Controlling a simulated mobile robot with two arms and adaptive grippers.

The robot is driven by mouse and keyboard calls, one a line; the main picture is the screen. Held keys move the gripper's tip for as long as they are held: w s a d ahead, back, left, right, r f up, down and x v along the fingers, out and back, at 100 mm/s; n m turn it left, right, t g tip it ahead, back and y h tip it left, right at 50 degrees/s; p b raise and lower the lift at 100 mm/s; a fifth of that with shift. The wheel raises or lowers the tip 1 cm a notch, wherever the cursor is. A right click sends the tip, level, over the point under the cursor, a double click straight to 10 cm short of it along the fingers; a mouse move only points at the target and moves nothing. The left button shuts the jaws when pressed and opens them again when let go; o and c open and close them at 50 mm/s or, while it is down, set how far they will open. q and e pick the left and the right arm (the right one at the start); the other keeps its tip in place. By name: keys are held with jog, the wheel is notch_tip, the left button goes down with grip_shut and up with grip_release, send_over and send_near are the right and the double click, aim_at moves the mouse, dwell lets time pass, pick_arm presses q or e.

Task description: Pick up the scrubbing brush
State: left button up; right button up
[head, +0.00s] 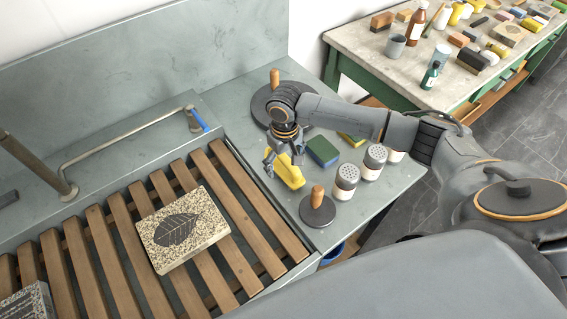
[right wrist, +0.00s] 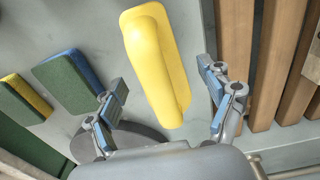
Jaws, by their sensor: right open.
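The scrubbing brush, as I take it, is the yellow block with a raised grip (head: 291,174) on the grey counter; it also shows in the right wrist view (right wrist: 157,65). My right gripper (head: 282,163) is above it, pointing down. In the right wrist view my right gripper (right wrist: 163,85) is open, with one finger on each side of the brush and visible gaps between. The brush lies between the fingers, not gripped. My left gripper is not in view.
A green-and-blue sponge (head: 322,151) lies close to the right. A small dark disc with a wooden knob (head: 317,211) and shakers (head: 345,182) stand nearby; a larger disc (head: 262,103) is behind. A slatted wooden rack (head: 235,195) with a leaf-printed stone (head: 183,230) is at left.

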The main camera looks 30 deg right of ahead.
notch_tip(320, 180, down, 2)
jog(key=shift+f, duration=0.1)
jog(key=shift+w+f, duration=0.1)
jog(key=shift+f, duration=0.1)
jog(key=shift+c, duration=1.3)
jog(key=c, duration=1.1)
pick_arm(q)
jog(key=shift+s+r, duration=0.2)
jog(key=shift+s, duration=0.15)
pick_arm(e)
jog(key=shift+r, duration=0.1)
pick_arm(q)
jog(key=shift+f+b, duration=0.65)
pick_arm(e)
notch_tip(320, 180, up, 10)
